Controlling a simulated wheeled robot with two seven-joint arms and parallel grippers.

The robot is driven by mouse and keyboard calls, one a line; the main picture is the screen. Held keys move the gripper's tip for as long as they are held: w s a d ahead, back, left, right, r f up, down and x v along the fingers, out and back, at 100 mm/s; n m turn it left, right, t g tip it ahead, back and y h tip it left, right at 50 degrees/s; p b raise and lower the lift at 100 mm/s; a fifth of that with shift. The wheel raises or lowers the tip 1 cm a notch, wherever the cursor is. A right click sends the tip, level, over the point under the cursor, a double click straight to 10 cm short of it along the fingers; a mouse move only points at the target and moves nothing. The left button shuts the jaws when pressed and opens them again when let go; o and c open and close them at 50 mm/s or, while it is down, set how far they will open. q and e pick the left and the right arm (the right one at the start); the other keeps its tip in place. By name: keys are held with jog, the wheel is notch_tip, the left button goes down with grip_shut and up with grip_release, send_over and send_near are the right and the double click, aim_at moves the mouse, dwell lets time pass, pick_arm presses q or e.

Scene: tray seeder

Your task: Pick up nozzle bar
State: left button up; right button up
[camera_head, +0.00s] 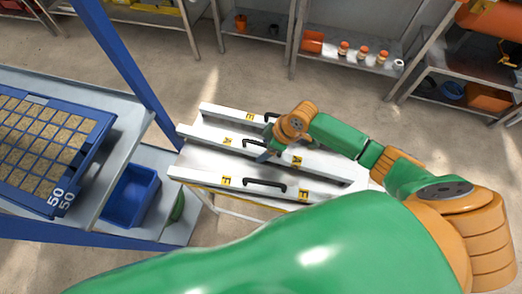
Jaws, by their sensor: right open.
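Three white nozzle bars lie side by side on a stand in the middle of the head view: a far bar (222,112), a middle bar (205,138) and a near bar (202,177). Each has a black handle and yellow labels. The near bar's handle (264,184) is clear of the gripper. My right gripper (265,154) is open, pointing down over the middle bar, close to its handle (254,143). The gripper and wrist partly hide that handle and part of the far bar. I cannot tell whether the fingers touch. My left gripper is out of view.
A blue seed tray (97,138) sits on the grey bench at left, beside a blue upright post (121,68). A blue bin (130,194) stands on the lower shelf. Metal shelves with orange-topped bottles (363,52) stand behind. Open floor lies between stand and shelves.

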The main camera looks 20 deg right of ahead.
aim_at(261, 150)
jog(key=x, duration=0.3)
grip_shut()
